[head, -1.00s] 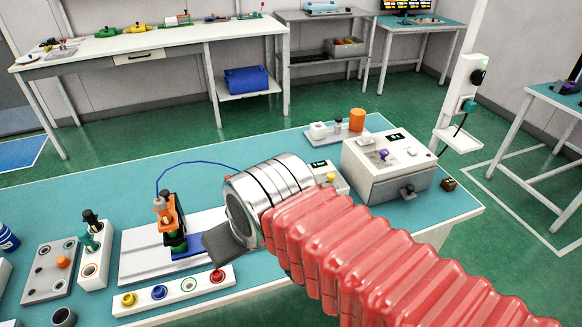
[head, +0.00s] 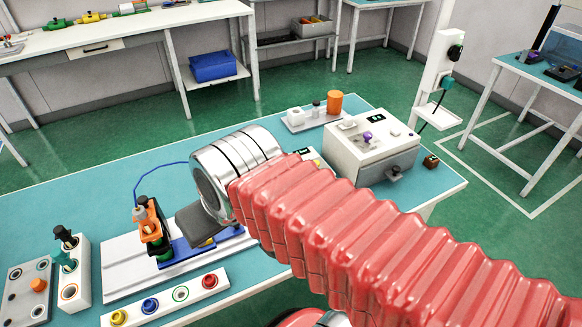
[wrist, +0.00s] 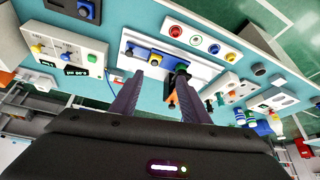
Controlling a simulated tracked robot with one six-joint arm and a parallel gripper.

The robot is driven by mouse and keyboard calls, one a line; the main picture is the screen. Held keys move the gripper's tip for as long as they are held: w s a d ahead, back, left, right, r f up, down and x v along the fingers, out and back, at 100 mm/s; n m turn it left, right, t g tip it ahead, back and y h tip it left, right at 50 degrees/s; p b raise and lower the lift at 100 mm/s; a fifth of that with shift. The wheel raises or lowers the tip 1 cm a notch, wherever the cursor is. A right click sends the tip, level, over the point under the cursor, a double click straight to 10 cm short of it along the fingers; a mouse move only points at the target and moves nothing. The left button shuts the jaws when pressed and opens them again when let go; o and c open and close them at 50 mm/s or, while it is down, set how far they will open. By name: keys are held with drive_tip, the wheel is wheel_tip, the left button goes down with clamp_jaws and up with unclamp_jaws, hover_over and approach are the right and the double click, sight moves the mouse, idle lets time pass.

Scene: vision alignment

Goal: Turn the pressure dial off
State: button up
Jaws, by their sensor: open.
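No dial is labelled legibly as pressure. A larger white machine (head: 345,152) at the bench's right end has a display and a purple knob (head: 367,136). My gripper (wrist: 160,76) is open and empty, pointing at the bench near a white rail plate (head: 115,270) with a blue carriage (head: 188,253) and an orange-and-black stand (head: 150,232). In the head view a dark grey gripper part (head: 195,227) shows beside the stand.
A white strip with coloured rings (head: 168,302) lies along the bench's front. A block with dark and green plugs (head: 70,275) stands at left. A tray with an orange cup (head: 335,102) is behind the machine. Bare teal bench top (head: 110,190) lies behind the rail.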

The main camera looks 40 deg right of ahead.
drive_tip(key=w+d+r+m+g+y, duration=0.1)
drive_tip(key=w+d+m+g, duration=0.1)
drive_tip(key=w+d+m, duration=0.5)
drive_tip(key=w+d+r+m+g, duration=0.1)
drive_tip(key=w+d+m, duration=0.45)
drive_tip(key=d, duration=0.35)
drive_tip(key=d+f+m+y, duration=0.1)
drive_tip(key=d+f+m, duration=0.2)
drive_tip(key=d, duration=0.8)
drive_tip(key=d+f+m+y, duration=0.1)
drive_tip(key=d+f+m, duration=0.3)
drive_tip(key=d+m, duration=0.4)
drive_tip(key=d, duration=0.2)
drive_tip(key=shift+w+d+y, duration=0.15)
drive_tip(key=shift+d+y, duration=0.25)
drive_tip(key=x, duration=1.4)
drive_tip(key=shift+c, duration=0.5)
